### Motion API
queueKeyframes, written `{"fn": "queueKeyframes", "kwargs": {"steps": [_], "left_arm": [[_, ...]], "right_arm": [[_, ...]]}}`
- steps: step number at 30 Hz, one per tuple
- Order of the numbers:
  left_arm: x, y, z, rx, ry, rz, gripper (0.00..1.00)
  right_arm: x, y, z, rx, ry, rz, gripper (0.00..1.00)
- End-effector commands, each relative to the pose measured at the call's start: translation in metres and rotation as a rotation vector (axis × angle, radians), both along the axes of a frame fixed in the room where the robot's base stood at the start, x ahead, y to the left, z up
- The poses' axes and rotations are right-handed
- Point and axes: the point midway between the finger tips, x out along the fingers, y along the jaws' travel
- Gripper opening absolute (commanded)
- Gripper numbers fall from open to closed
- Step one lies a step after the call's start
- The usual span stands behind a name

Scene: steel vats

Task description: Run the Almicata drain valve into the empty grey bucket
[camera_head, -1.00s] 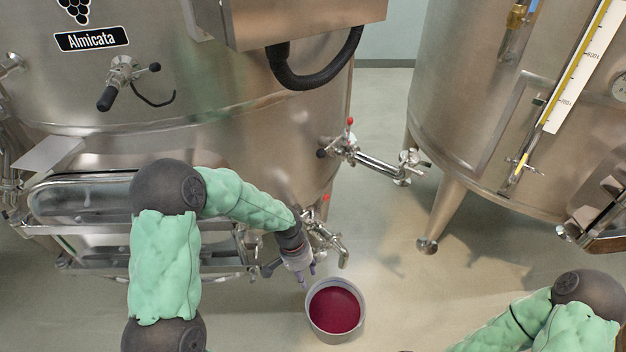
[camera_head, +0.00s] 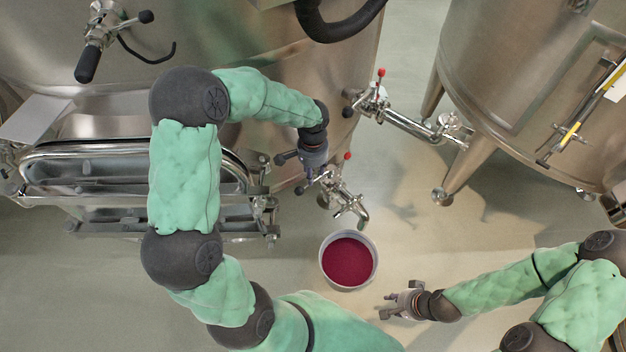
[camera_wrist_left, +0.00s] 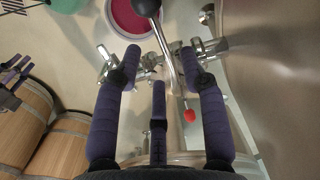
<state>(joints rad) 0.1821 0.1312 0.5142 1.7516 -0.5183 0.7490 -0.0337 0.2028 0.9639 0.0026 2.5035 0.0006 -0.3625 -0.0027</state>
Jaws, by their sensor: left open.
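The drain valve (camera_head: 340,192) is a steel fitting low on the front of the left steel vat (camera_head: 230,120), with a red-tipped part and a downturned spout. The grey bucket (camera_head: 323,266) stands on the floor close below the spout in the picture and holds dark red liquid. My left gripper (camera_head: 312,178) is open beside the valve. In the left wrist view, a black-knobbed steel lever (camera_wrist_left: 166,50) runs between its spread fingers, which are not closed on it. My right gripper (camera_head: 383,306) is open and empty, right of and below the bucket.
A second steel vat (camera_head: 500,80) stands at the right, with a pipe and valve (camera_head: 400,120) between the vats. A framed hatch (camera_head: 90,170) juts from the left vat. Wooden barrels (camera_wrist_left: 45,130) show in the left wrist view.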

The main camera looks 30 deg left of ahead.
Motion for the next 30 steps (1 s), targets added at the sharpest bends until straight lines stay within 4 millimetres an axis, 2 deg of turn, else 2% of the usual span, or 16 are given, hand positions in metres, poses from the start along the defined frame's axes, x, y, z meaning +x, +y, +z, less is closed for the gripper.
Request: {"fn": "queueKeyframes", "kwargs": {"steps": [1, 7, 20, 23, 24, 25, 30], "left_arm": [[0.000, 0.000, -0.011, 0.000, 0.002, 0.000, 0.42], [0.000, 0.000, -0.034, -0.001, 0.002, 0.001, 0.42], [0.000, 0.000, -0.041, 0.000, -0.001, 0.001, 0.42], [0.000, 0.000, -0.041, 0.000, -0.001, 0.001, 0.16], [0.000, 0.000, -0.041, 0.000, -0.001, 0.001, 0.05], [0.000, 0.000, -0.041, 0.000, -0.001, 0.001, 0.00], [0.000, 0.000, -0.041, 0.001, -0.001, 0.002, 0.00]], "right_arm": [[0.000, 0.000, -0.006, 0.000, 0.000, 0.000, 0.31], [0.000, 0.000, -0.013, 0.000, 0.000, 0.000, 0.31], [0.000, 0.000, -0.015, 0.000, -0.001, 0.000, 0.31], [0.000, 0.000, -0.015, 0.000, -0.001, 0.000, 0.31], [0.000, 0.000, -0.015, 0.000, -0.001, 0.000, 0.31], [0.000, 0.000, -0.015, 0.000, -0.001, 0.000, 0.31], [0.000, 0.000, -0.015, 0.000, -0.001, 0.000, 0.31]]}}
